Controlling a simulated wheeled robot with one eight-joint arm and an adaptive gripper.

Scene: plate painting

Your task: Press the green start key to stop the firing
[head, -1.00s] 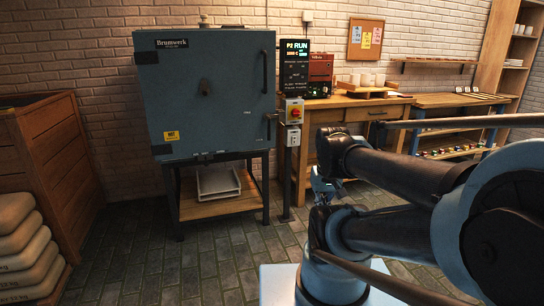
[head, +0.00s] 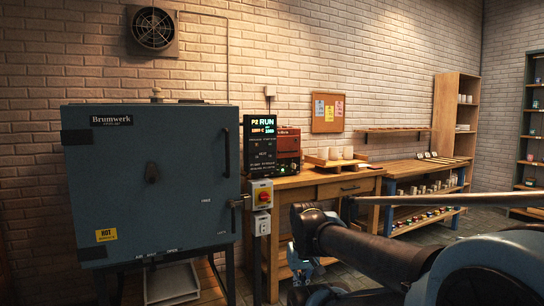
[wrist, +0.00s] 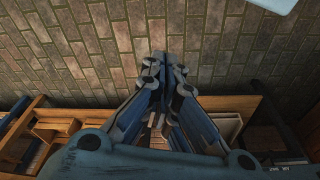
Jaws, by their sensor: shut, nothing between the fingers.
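The black kiln controller (head: 261,145) stands upright just right of the kiln in the head view. Its lit display (head: 263,123) reads "P2 RUN" in green, with orange figures below. The keys under it are too small to make out, so I cannot pick out the green start key. The blue-grey kiln (head: 150,185), marked Brumwerk, has its door closed. My gripper (wrist: 165,62) is shut and empty in the wrist view, over brick floor. In the head view it (head: 300,265) hangs low, right of and below the controller, partly hidden by my arm and apart from it.
A switch box (head: 262,194) with a red and yellow knob sits below the controller. A red-brown box (head: 288,150) stands close on its right, on a wooden bench (head: 325,184). A tray of pale cups (head: 335,160) stands farther right. A wall fan (head: 153,28) is above the kiln.

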